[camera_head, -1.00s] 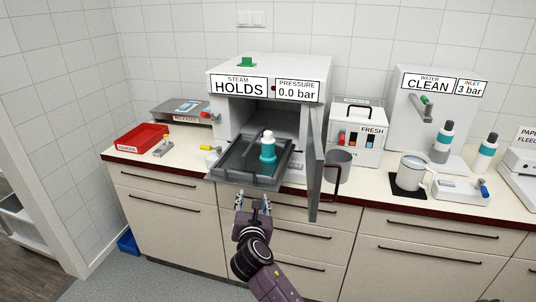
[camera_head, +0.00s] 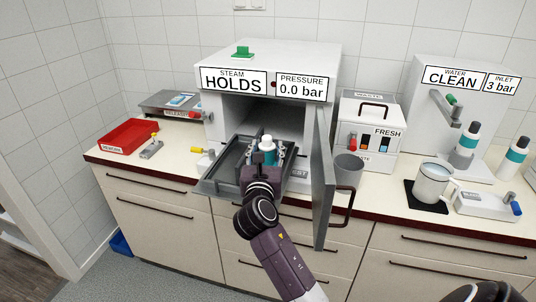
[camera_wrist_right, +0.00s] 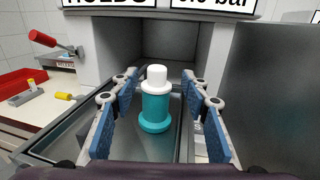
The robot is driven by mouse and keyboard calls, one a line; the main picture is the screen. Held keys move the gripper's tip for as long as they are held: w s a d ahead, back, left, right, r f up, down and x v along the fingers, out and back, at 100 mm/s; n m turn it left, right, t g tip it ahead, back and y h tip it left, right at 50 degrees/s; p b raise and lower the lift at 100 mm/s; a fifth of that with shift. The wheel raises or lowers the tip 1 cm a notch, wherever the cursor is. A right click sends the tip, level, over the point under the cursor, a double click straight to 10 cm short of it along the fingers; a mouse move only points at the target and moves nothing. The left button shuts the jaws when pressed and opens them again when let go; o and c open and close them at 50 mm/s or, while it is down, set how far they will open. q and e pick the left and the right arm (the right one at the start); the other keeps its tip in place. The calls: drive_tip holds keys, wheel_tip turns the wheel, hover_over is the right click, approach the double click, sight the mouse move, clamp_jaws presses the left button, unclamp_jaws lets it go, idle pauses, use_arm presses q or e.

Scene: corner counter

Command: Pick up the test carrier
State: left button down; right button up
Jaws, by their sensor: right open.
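A teal cylinder with a white top, which I take to be the test carrier (camera_head: 267,145), stands upright on the grey pulled-out tray (camera_head: 217,178) in front of the steam chamber. In the right wrist view the test carrier (camera_wrist_right: 156,104) shows between the two blue-padded fingers of my right gripper (camera_wrist_right: 159,82). The fingers are open, one on each side, with visible gaps to it. In the head view my right gripper (camera_head: 262,153) hides its lower part. My left gripper is not in view.
The steam chamber (camera_head: 222,115) is open, with its door (camera_head: 322,180) swung out close to the right of my arm. A red tray (camera_head: 128,136) lies left. A grey cup (camera_head: 348,168), a white mug (camera_head: 432,183) and teal-banded bottles (camera_head: 466,143) stand right.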

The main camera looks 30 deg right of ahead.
sight(266, 140)
drive_tip(key=shift+w+d+r, duration=0.15)
drive_tip(key=shift+w+d, duration=0.15)
drive_tip(key=shift+w, duration=0.2)
drive_tip(key=x, duration=0.4)
drive_tip(key=shift+w+f+p, duration=0.25)
drive_tip(key=shift+p, duration=0.15)
drive_tip(key=shift+w+d, duration=0.2)
drive_tip(key=shift+d, duration=0.05)
drive_tip(key=c, duration=0.7)
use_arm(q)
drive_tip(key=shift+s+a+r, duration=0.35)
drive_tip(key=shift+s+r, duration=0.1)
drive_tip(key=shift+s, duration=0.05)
use_arm(e)
clamp_jaws()
